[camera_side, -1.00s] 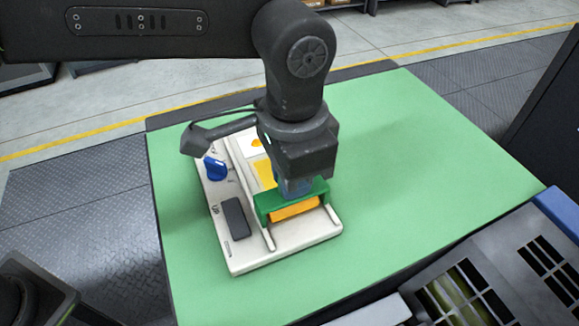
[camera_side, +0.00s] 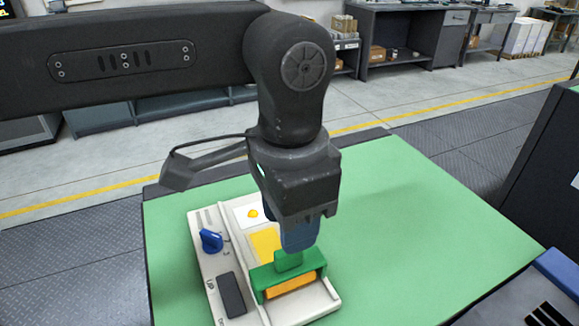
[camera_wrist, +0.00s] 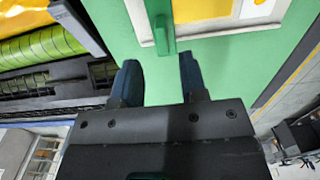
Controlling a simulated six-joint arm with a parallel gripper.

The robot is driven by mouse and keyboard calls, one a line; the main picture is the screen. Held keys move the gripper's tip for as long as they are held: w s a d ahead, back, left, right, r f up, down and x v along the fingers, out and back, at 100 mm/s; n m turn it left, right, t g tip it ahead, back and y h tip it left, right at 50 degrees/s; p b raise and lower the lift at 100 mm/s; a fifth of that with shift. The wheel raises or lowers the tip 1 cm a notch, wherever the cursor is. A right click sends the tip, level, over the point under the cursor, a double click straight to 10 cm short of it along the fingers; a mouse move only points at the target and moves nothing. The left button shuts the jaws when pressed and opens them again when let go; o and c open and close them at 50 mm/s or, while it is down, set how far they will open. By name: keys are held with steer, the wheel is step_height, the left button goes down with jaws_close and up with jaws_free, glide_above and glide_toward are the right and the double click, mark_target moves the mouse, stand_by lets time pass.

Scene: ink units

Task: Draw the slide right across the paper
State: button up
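The green slide (camera_side: 291,278) straddles the track of a white base, at its near end, with an orange strip under its front. Its upright green handle (camera_side: 288,262) stands free. Behind it lies a yellow patch (camera_side: 264,244), then white paper (camera_side: 245,221) with an orange spot at the far end. My gripper (camera_side: 287,247) is above the handle, its blue fingers apart and empty. In the wrist view the gripper (camera_wrist: 158,70) is open, with the handle (camera_wrist: 165,38) beyond the fingertips. I cannot tell how far the yellow runs under the slide.
The white base (camera_side: 209,268) carries a blue knob (camera_side: 211,240) and a dark grey block (camera_side: 232,294) left of the track. The green table (camera_side: 420,220) is clear to the right. A machine with dark slots (camera_side: 535,305) stands at the lower right.

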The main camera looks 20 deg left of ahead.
step_height(320, 180, up, 8)
steer(key=shift+f, duration=0.15)
stand_by(0.6)
steer(key=a+r+n+t+h, duration=0.15)
steer(key=a+n, duration=0.25)
steer(key=a, duration=1.5)
steer(key=s+a+f+n+t, duration=0.2)
steer(key=s+a+f, duration=0.3)
steer(key=a+f, duration=0.1)
steer(key=s+a+f+n+t+y, duration=0.1)
steer(key=s+a+f+n+t, duration=0.1)
steer(key=s+a+f, duration=0.3)
steer(key=a+f+n, duration=0.1)
steer(key=a+f, duration=0.1)
steer(key=a, duration=0.2)
steer(key=shift+s+a+f, duration=0.15)
steer(key=shift+f, duration=0.05)
